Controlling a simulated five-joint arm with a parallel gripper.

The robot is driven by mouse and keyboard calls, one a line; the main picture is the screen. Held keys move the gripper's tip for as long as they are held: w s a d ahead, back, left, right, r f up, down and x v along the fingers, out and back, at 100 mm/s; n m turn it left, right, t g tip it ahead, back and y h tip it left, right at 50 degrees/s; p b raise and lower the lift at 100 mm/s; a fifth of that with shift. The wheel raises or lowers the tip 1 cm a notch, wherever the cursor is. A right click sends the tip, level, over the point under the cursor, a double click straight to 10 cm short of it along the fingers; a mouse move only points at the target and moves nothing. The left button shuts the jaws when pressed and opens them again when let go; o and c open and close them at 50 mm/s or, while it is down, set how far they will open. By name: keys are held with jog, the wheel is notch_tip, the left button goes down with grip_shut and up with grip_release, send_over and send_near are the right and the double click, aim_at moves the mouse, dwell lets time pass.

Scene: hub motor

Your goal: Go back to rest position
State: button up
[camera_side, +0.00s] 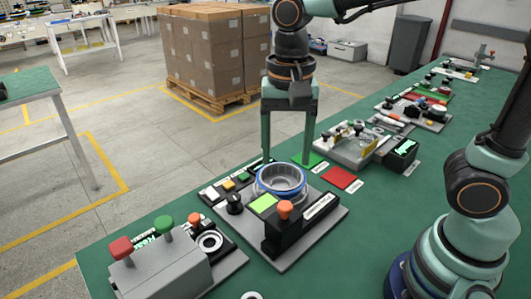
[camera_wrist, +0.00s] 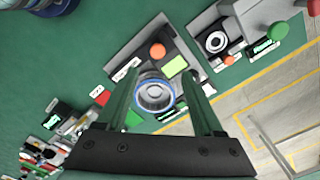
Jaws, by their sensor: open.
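My gripper (camera_side: 287,160) has its two long green fingers spread wide and pointing down, with nothing between them. It is over the back edge of a round silver part with a blue rim (camera_side: 280,181), which sits in the fixture on a grey base plate (camera_side: 318,226). In the wrist view, my gripper (camera_wrist: 163,76) shows its fingers on either side of the round part (camera_wrist: 154,95). I cannot tell whether a fingertip touches the rim. The part looks empty inside.
A control box with red and green knobs (camera_side: 160,262) stands at front left. A green square (camera_side: 310,160) and a red square (camera_side: 341,178) lie behind the fixture. Several other fixtures (camera_side: 360,146) line the green table toward the back right. Cardboard boxes (camera_side: 205,50) stand on the floor beyond.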

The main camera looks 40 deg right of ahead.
dwell(0.3)
jog(key=s+d+r+n+t, duration=0.1)
jog(key=d+n+t, duration=0.4)
jog(key=d+n, duration=0.4)
jog(key=d, duration=0.2)
jog(key=shift+d+r+t, duration=0.2)
jog(key=shift+d+t, duration=0.1)
